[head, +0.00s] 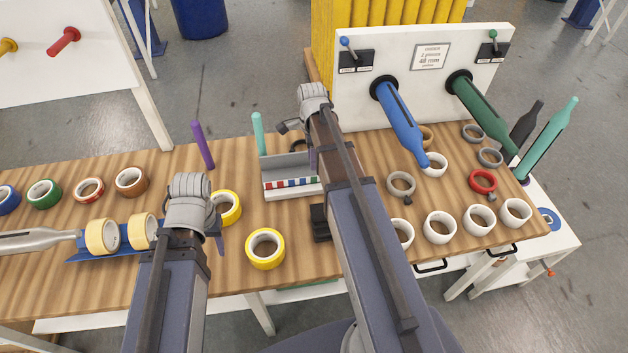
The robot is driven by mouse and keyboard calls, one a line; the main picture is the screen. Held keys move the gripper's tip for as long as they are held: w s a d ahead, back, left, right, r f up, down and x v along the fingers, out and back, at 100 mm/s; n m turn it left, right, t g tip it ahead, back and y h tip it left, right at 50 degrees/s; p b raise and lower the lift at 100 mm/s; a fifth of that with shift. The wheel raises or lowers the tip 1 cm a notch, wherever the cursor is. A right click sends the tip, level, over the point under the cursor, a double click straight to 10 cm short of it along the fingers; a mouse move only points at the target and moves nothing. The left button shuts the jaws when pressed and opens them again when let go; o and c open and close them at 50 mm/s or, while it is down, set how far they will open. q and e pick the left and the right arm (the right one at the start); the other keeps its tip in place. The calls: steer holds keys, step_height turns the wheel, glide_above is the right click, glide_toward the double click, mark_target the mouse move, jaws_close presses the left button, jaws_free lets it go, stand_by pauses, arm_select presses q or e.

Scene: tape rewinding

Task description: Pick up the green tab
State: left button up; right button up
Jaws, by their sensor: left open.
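A small grey tray (292,193) stands mid-table with a row of small coloured tabs along its front. A green tab (314,181) seems to be at the right end of this row, close beside my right forearm; it is very small here. My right gripper (298,128) is beyond the tray's far right side; its wrist and arm hide most of its jaws, and I cannot tell their state. My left gripper (206,228) is left of the tray, near a yellow tape roll (228,208); it is open, with its jaws mostly hidden behind its wrist.
Another yellow roll (265,249) lies in front of the tray. Two cream rolls (103,236) sit on a blue holder at left. Purple (202,145) and teal (259,134) rods stand behind. A white panel (425,75) carries blue (401,124) and green spindles above several white rolls.

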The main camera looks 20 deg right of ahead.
mark_target(314, 182)
arm_select(q)
steer(key=shift+f+b, duration=4)
arm_select(e)
steer(key=shift+s+d+f, duration=0.1)
steer(key=shift+f, duration=1.9)
steer(key=shift+s+d+f, duration=0.1)
steer(key=shift+f, duration=1.9)
arm_select(q)
steer(key=shift+r, duration=0.1)
arm_select(e)
steer(key=shift+r, duration=0.1)
jaws_close()
